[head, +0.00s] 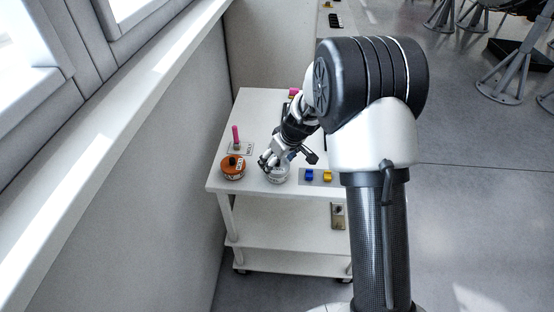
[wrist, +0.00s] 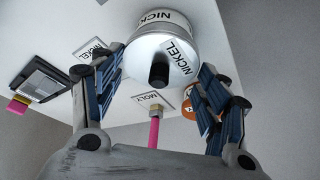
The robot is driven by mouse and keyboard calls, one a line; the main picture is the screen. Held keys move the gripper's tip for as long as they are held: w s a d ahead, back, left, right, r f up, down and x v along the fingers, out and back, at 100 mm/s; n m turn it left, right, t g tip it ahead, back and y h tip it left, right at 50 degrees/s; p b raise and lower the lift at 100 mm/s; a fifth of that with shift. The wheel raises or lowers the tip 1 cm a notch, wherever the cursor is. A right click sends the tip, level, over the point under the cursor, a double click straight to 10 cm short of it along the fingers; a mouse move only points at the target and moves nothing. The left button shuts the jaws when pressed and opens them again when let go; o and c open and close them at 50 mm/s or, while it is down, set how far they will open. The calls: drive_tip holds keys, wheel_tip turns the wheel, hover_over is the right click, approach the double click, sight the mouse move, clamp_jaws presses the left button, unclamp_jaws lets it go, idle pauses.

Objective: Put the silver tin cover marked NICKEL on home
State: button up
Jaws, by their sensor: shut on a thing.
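The silver cover marked NICKEL (wrist: 178,62) has a black knob and sits between my fingers in the wrist view. My gripper (wrist: 160,88) is shut on it, one finger at each side. A pale tin with its own NICKEL label (wrist: 165,18) is directly behind the cover. The cover lies on or very close to this tin; I cannot tell whether it is fully seated. In the head view my gripper (head: 270,164) is low over the tin (head: 278,177) near the cart's front edge, and hides much of the cover.
An orange tin (head: 232,172) with a black knob stands just left of my gripper. A pink-handled upright tool (head: 236,137) stands behind it by a MOLY card (wrist: 152,101). Blue (head: 309,175) and yellow (head: 328,176) pieces lie right. The white cart (head: 222,150) stands near a wall.

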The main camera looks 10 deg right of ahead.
drive_tip(key=shift+f+b, duration=0.6)
drive_tip(key=shift+b, duration=0.1)
drive_tip(key=o, duration=1.1)
drive_tip(key=shift+o, duration=0.3)
drive_tip(key=shift+o, duration=0.8)
drive_tip(key=shift+r+p, duration=2.05)
drive_tip(key=shift+r, duration=1.5)
drive_tip(key=shift+r, duration=0.1)
